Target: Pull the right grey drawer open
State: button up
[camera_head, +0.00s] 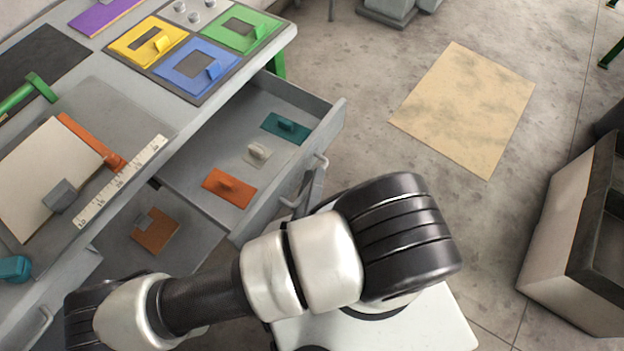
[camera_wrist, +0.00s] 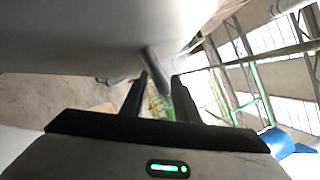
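The right grey drawer (camera_head: 335,118) stands well out from under the workbench in the head view, with its inside showing. Its grey bar handle (camera_head: 318,166) is on the front face, partly hidden by my arm. In the wrist view the handle (camera_wrist: 157,78) runs between the fingertips of my gripper (camera_wrist: 162,85). The fingers are a small gap apart, and the handle seems to fill it at the tips. In the head view my gripper is mostly hidden behind my arm.
Orange (camera_head: 230,188), grey (camera_head: 257,153) and teal (camera_head: 286,128) pieces lie in the drawer. A brown piece (camera_head: 156,231) lies in a compartment to the left. The bench top (camera_head: 150,85) holds tools and coloured plates. Floor to the right is open, with a tan sheet (camera_head: 467,105) and a bin (camera_head: 570,235).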

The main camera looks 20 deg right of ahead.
jog(key=b+v, duration=0.1)
jog(key=v, duration=1.6)
jog(key=shift+a, duration=0.2)
jog(key=shift+s, duration=0.2)
